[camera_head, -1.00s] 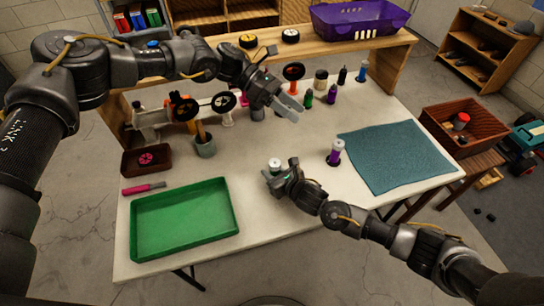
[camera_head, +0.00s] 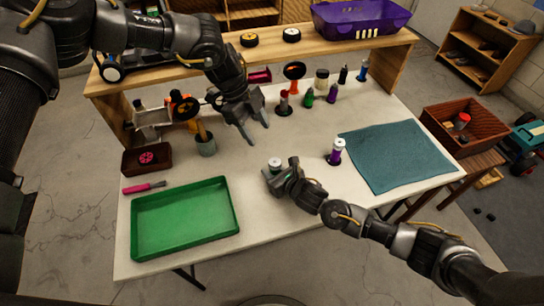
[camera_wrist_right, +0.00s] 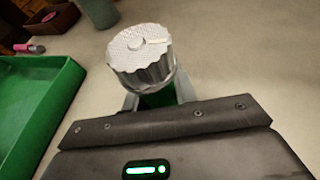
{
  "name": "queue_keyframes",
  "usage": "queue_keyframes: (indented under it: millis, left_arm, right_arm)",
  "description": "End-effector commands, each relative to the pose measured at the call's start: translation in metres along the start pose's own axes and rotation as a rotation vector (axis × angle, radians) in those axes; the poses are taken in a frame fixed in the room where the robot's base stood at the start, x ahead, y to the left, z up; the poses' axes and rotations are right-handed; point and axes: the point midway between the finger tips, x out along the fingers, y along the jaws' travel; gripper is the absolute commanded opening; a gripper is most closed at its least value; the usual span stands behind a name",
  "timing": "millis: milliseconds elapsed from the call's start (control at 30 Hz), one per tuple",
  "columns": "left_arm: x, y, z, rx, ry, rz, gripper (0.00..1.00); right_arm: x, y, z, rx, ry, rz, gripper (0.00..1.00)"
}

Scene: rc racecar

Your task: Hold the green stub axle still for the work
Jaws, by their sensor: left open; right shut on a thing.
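The green stub axle (camera_wrist_right: 158,99) stands upright in the right wrist view, topped by a silver knurled cap (camera_wrist_right: 140,55). Its lower part is hidden by my right gripper. In the head view, the cap shows as a small pale top (camera_head: 275,163). My right gripper (camera_head: 270,174) is shut on the axle, low over the middle of the white table. My left gripper (camera_head: 258,135) is open and empty, pointing down above the table, behind and left of the axle. The two grippers are apart.
A green tray (camera_head: 185,220) lies at the front left and a teal mat (camera_head: 390,157) at the right. A purple stub axle with a white top (camera_head: 336,152) stands right of my right gripper. Several bottles and parts line the back.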

Motion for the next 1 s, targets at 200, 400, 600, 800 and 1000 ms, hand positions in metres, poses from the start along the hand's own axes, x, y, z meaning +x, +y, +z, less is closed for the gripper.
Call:
queue_keyframes:
  millis: [200,400,600,800,1000]
  left_arm:
    - [0.000,-0.002,0.002,-0.179,-0.009,-0.012,0.55]
    - [0.002,-0.002,0.002,-0.203,-0.008,-0.011,0.55]
    - [0.024,-0.002,0.002,-0.199,-0.008,-0.008,0.55]
    - [0.064,-0.002,0.002,-0.199,-0.008,-0.009,0.55]
    - [0.099,-0.003,0.002,-0.198,-0.008,-0.009,0.55]
  right_arm:
    - [0.000,0.000,0.000,0.000,0.000,0.000,0.03]
    - [0.000,0.000,0.000,0.000,0.000,0.000,0.03]
    - [0.000,0.000,0.000,0.000,0.000,0.000,0.03]
    - [0.000,0.000,0.000,0.000,0.000,0.000,0.03]
    - [0.000,0.000,0.000,0.000,0.000,0.000,0.03]
